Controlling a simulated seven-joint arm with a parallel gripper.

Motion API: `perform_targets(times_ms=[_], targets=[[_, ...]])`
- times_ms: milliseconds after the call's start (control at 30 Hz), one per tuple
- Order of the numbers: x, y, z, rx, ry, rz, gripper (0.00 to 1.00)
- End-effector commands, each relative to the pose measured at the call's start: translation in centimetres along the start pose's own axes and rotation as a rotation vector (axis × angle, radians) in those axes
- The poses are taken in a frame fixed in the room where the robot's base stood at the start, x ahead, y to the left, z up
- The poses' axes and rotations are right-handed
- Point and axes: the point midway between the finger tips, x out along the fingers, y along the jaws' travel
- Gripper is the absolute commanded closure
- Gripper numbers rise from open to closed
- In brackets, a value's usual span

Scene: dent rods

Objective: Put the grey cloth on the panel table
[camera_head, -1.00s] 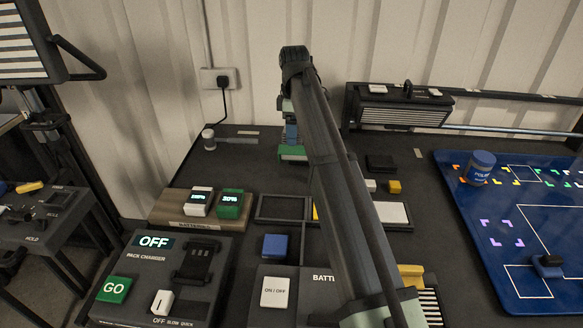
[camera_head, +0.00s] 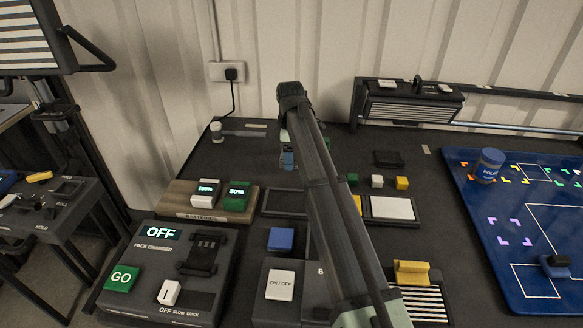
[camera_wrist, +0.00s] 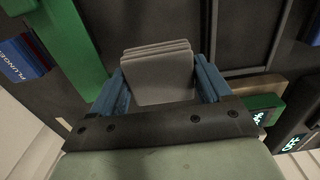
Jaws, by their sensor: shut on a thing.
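The grey cloth (camera_wrist: 160,78) is a folded, layered pad between the two blue fingers of my gripper (camera_wrist: 163,85) in the wrist view. My gripper is shut on it. In the head view my gripper (camera_head: 288,158) is over the back left of the dark table (camera_head: 330,150), and the cloth is hidden there by my arm. Which surface is the panel table is not labelled.
A blue board (camera_head: 515,225) with markings lies at right, with a blue tin (camera_head: 488,165) on it. A pack charger (camera_head: 165,270) and a battery tray (camera_head: 180,203) stand front left. A vented box (camera_head: 412,103) stands at the back.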

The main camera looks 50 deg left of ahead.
Motion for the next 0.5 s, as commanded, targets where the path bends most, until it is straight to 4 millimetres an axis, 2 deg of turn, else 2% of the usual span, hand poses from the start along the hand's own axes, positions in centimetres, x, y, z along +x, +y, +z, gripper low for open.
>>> perform_targets(times_ms=[100, 267, 500], targets=[[1.8, -0.1, 0.0, 0.000, 0.000, 0.000, 0.50], [2.8, 0.0, 0.0, 0.000, 0.000, 0.000, 0.50], [5.6, -0.1, 0.0, 0.000, 0.000, -0.001, 0.50]])
